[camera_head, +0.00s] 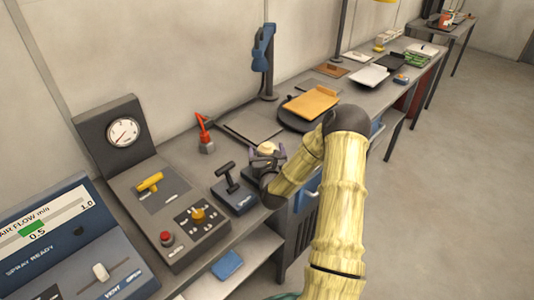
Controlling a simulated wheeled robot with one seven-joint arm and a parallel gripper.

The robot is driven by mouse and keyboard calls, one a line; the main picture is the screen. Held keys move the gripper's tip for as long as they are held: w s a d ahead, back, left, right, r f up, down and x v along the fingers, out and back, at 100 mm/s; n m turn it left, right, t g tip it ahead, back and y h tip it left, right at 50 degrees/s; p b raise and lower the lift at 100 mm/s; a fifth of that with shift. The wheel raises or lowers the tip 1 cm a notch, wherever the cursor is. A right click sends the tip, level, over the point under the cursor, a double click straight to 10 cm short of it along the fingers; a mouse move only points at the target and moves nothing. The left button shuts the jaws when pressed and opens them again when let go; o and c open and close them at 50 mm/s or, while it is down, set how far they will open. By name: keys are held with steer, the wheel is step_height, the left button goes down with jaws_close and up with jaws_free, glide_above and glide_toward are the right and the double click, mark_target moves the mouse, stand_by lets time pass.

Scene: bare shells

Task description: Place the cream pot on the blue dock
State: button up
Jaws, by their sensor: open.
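My gripper (266,158) is at the middle of the bench, just right of the black lever, with its dark fingers apart. A small cream, rounded object (267,148), likely the cream pot, shows between or just behind the fingers. Its lower part is hidden by the gripper, and I cannot tell whether the fingers touch it. A flat blue piece (228,264) lies on the lower shelf at the front. A small blue item (401,78) sits farther along the bench with something on it. I cannot tell which of these is the blue dock.
A control panel (168,205) and a gauge (122,132) are farther left. An orange board (310,102), a white tray (368,76) and a blue item on a post (263,48) are beyond. Open floor lies right.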

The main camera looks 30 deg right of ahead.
steer(key=shift+r, duration=0.15)
steer(key=shift+s+a, duration=0.1)
steer(key=shift+s, duration=0.2)
steer(key=b+v, duration=0.2)
steer(key=v, duration=0.8)
steer(key=shift+s, duration=0.2)
steer(key=shift+s+a+b, duration=0.25)
steer(key=shift+s+b, duration=0.05)
steer(key=shift+s, duration=0.2)
